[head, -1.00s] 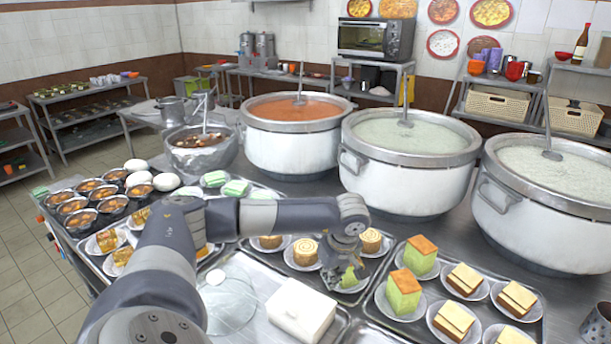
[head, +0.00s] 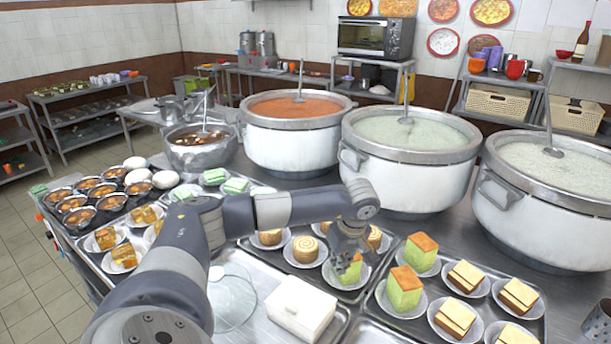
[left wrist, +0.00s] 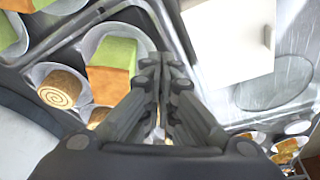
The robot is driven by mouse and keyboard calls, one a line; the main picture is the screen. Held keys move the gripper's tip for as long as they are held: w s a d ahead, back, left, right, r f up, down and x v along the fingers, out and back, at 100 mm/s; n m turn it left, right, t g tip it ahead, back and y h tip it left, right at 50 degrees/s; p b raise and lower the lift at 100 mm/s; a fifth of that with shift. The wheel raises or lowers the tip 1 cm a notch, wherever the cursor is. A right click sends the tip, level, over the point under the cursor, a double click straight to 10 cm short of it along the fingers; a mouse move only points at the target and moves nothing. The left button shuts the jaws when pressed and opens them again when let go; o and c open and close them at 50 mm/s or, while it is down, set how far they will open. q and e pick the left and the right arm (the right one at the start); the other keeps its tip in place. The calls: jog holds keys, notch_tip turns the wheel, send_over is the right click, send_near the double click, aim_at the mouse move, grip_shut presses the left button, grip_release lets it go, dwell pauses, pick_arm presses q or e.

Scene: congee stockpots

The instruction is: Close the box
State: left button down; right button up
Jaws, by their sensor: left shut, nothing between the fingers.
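My right gripper is not in view.
A green-and-orange cake (left wrist: 112,62) on a plate is close to my left fingers. A glass lid (head: 232,300) lies left of the box. Large stockpots (head: 410,180) stand behind the trays. A metal cup (head: 574,328) is at the right front.

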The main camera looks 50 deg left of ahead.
pick_arm(q)
notch_tip(320, 180, up, 8)
jog(key=p, duration=0.5)
dwell(0.4)
dwell(0.5)
